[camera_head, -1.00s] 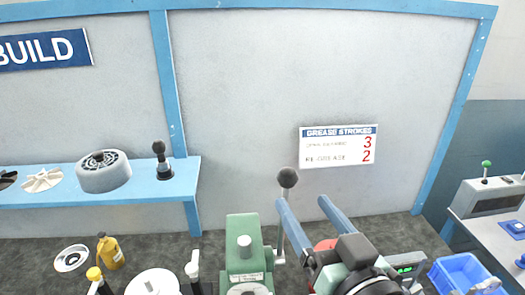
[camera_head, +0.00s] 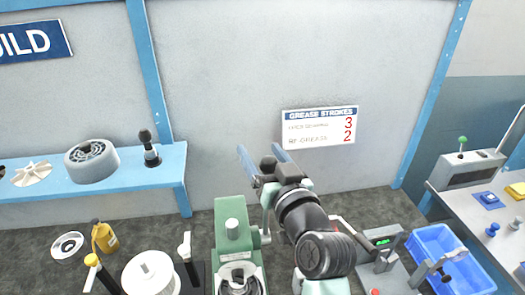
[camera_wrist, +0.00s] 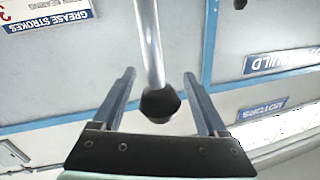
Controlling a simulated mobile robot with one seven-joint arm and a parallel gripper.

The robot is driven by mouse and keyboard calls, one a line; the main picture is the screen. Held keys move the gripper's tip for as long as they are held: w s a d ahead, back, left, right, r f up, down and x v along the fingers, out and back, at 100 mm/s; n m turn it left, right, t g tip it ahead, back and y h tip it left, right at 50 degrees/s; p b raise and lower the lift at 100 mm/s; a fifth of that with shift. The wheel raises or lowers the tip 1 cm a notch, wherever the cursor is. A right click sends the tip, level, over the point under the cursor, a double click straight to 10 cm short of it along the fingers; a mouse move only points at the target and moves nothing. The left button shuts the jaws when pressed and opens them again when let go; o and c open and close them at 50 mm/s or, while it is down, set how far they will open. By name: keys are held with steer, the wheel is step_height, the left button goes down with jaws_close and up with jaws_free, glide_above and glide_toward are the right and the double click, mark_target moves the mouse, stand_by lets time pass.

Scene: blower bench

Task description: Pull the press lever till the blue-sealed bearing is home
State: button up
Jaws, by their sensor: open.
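The green press (camera_head: 232,228) stands at the bottom centre of the head view. Its lever is a steel rod (camera_wrist: 148,40) with a black ball knob (camera_wrist: 160,103). In the wrist view the knob sits between the two blue fingers of my gripper (camera_wrist: 163,95), with space on both sides. In the head view my gripper (camera_head: 260,152) is open at the top of the lever, and my arm hides part of it. A silver part with a dark opening (camera_head: 238,278) shows at the foot of the press. I cannot make out a blue-sealed bearing.
A blue shelf (camera_head: 120,185) at left holds a grey housing (camera_head: 92,160) and a white fan wheel (camera_head: 32,173). A yellow bottle (camera_head: 105,238) and a white round part (camera_head: 150,272) are left of the press. A blue bin (camera_head: 440,242) is at right.

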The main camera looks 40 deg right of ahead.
steer(key=shift+c, duration=0.3)
jaws_close()
stand_by(1.1)
